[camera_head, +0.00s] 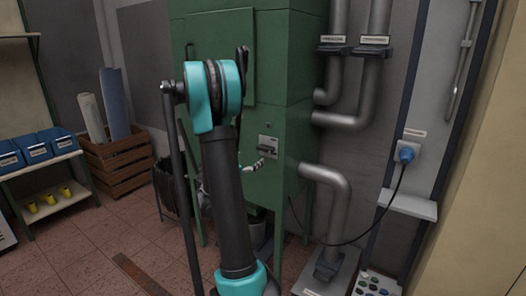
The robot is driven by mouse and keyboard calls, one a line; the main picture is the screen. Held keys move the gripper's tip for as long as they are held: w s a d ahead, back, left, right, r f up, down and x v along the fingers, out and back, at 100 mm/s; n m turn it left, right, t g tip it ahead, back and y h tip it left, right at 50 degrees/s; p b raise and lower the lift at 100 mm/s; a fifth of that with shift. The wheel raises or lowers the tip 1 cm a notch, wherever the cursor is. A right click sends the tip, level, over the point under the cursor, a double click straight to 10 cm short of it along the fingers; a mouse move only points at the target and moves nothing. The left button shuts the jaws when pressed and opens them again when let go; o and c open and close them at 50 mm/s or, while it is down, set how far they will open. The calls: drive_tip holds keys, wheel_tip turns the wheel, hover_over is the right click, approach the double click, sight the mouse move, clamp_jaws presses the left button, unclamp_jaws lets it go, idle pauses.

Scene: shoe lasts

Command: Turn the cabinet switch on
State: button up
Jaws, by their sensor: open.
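The green cabinet (286,100) stands in the middle on legs. A small metal switch plate (268,140) with a label is on its front, near the lower right. The switch's position is too small to read. My arm's teal joint and black link cover the left part of the cabinet. My gripper (258,164) is mostly hidden behind this link. Its visible end is open, just left of and below the switch plate. I cannot tell whether it touches the switch.
Grey pipes (340,200) run down the cabinet's right side. A blue plug (405,154) with a black cable is on the right wall. A wooden crate (122,165) with rolls and a shelf with blue bins (36,148) stand at the left. Tiled floor is open at the lower left.

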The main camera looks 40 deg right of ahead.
sight(263, 150)
drive_tip(key=x, duration=1.1)
drive_tip(key=shift+d, duration=0.3)
drive_tip(key=c, duration=1.2)
drive_tip(key=shift+o, duration=0.2)
